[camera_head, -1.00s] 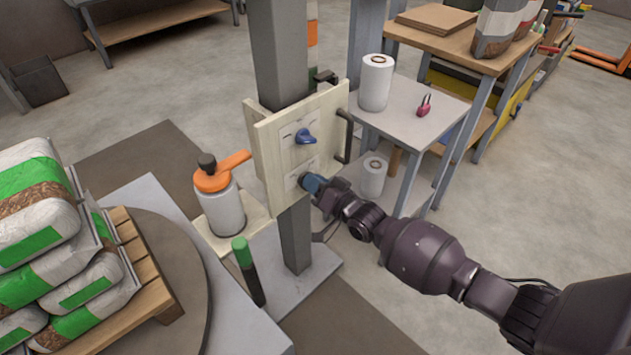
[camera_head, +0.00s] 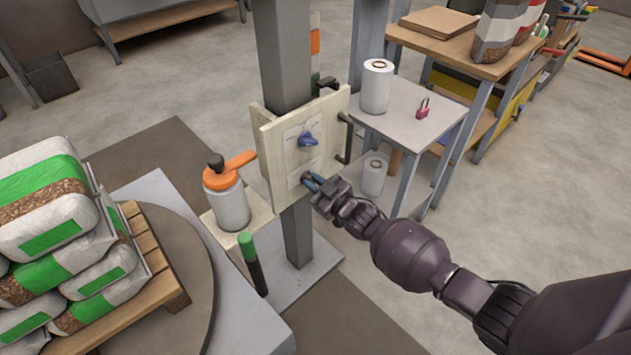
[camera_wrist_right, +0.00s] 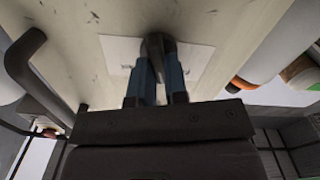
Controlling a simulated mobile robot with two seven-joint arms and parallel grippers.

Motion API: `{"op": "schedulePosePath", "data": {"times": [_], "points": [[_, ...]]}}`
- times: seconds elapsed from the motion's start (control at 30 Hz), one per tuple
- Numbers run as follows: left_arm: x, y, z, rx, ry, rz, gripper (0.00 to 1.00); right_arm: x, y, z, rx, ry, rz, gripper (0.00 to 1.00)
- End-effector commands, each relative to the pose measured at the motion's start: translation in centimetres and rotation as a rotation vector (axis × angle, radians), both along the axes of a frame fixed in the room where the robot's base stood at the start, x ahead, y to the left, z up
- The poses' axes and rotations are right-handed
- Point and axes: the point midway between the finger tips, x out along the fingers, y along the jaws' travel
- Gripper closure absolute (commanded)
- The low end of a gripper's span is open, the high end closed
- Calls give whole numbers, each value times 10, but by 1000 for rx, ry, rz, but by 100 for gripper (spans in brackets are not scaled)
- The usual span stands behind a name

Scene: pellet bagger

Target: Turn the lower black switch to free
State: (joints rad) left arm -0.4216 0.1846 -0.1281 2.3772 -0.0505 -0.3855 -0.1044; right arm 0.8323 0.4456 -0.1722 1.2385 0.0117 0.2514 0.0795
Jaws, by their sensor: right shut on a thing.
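A pale wooden panel (camera_head: 268,157) is fixed to a grey post and carries two switches on light label plates. The upper switch (camera_head: 307,139) is blue. The lower black switch (camera_wrist_right: 157,44) sits on its plate below it, and my right gripper (camera_head: 311,182) largely covers it in the head view. In the right wrist view the blue fingers of my right gripper (camera_wrist_right: 159,75) are shut on the dark knob of the lower switch, one on each side. The label's writing is not readable. My left gripper is not in view.
A black handle (camera_head: 346,137) sticks out at the panel's right edge. A white bottle with an orange top (camera_head: 231,205) stands on a small shelf at the panel's left. Stacked bags (camera_head: 45,215) are at far left. A side table (camera_head: 408,112) with a film roll stands behind right.

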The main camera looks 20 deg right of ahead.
Motion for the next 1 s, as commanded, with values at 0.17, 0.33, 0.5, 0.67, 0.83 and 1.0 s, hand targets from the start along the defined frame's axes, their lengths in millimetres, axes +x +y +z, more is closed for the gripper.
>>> {"op": "schedulePosePath", "data": {"times": [0.17, 0.33, 0.5, 0.67, 0.83, 1.0], "points": [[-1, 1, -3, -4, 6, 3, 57, 0, 1, 1, -147, -56, 0, 100], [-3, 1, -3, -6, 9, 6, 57, -1, 2, 0, -271, -101, 0, 100], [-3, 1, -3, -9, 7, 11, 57, -1, 2, -1, -364, -134, 0, 100], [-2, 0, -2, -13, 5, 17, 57, -1, 3, -1, -422, -154, 1, 100], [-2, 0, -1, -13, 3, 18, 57, -1, 3, -2, -455, -166, 1, 100], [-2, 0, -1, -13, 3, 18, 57, -1, 3, -2, -465, -170, 1, 100]]}}
